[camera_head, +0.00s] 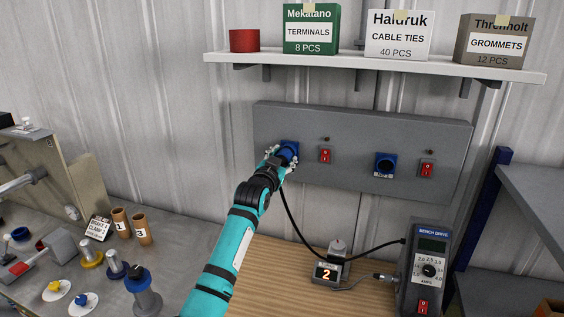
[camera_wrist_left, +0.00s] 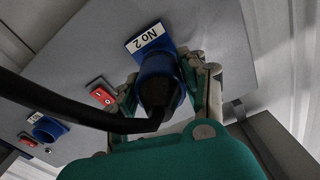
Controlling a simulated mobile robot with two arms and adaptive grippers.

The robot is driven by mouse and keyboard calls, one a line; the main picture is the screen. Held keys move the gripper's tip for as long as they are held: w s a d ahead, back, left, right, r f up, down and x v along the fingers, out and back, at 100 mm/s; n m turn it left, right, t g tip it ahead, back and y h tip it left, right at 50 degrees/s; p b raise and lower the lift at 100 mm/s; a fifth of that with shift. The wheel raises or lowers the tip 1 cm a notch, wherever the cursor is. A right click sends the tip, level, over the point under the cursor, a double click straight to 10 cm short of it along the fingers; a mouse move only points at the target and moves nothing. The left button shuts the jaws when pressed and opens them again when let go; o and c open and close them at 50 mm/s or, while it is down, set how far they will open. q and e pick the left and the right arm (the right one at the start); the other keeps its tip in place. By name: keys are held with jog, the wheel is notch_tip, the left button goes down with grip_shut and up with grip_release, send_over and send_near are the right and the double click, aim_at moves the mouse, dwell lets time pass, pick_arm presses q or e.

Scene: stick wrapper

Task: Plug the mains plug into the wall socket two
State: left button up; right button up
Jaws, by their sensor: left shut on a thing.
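My left gripper (camera_head: 279,160) is shut on the mains plug and holds it at the left socket of the grey wall panel. In the left wrist view the plug (camera_wrist_left: 157,88) sits between the fingers, its black cable (camera_wrist_left: 60,104) running off left. The plug lines up with the blue socket labelled No 2 (camera_wrist_left: 149,39), touching it or nearly so; how deep it sits is hidden. In the head view the gripper covers most of the plug and socket two (camera_head: 290,147). My right gripper is not in view.
A second blue socket (camera_head: 385,163) is empty on the panel's right. Red switches (camera_head: 326,155) sit beside each socket. The cable hangs to the bench drive (camera_head: 427,262). A small unit (camera_head: 330,268) displays 2. A shelf (camera_head: 370,66) with boxes hangs above.

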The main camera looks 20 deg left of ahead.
pick_arm(q)
jog(key=shift+r, duration=0.25)
jog(key=o, duration=1)
jog(key=shift+w, duration=0.1)
jog(key=o, duration=0.4)
jog(key=shift+w+f, duration=0.1)
jog(key=shift+f, duration=0.05)
jog(key=s, duration=1.2)
jog(key=shift+a, duration=0.2)
